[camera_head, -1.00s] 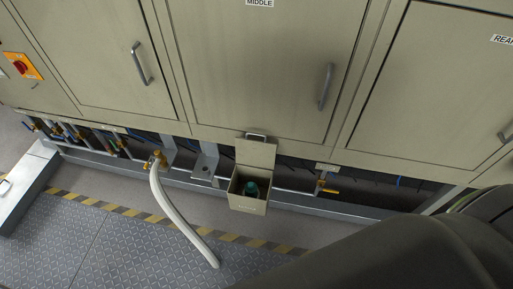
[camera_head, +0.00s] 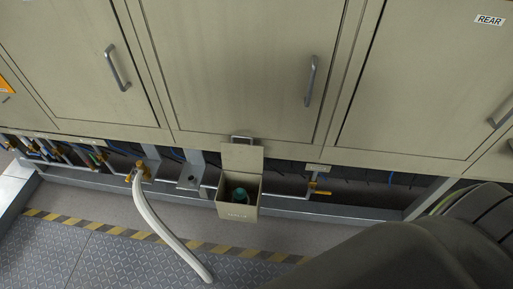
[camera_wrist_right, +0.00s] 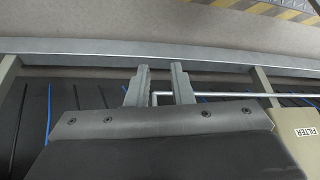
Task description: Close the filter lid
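The filter box (camera_head: 237,211) is a small beige box low under the cabinets in the head view. Its lid (camera_head: 242,158) stands raised at the back, with a metal handle (camera_head: 242,138) at its top edge. A green round part (camera_head: 240,195) shows inside the open box. In the right wrist view, a beige part of the box marked FILTER (camera_wrist_right: 298,132) shows upside down at the right edge. My right gripper (camera_wrist_right: 160,75) is open and empty, to the left of the box in that view. My left gripper is not in view.
A white hose (camera_head: 160,225) hangs from a brass valve left of the box. A thin pipe (camera_wrist_right: 225,95) runs near my right fingers, with a frame rail (camera_wrist_right: 100,55) beyond. Cabinet doors (camera_head: 240,60) stand above. Striped tape (camera_head: 120,230) marks the floor.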

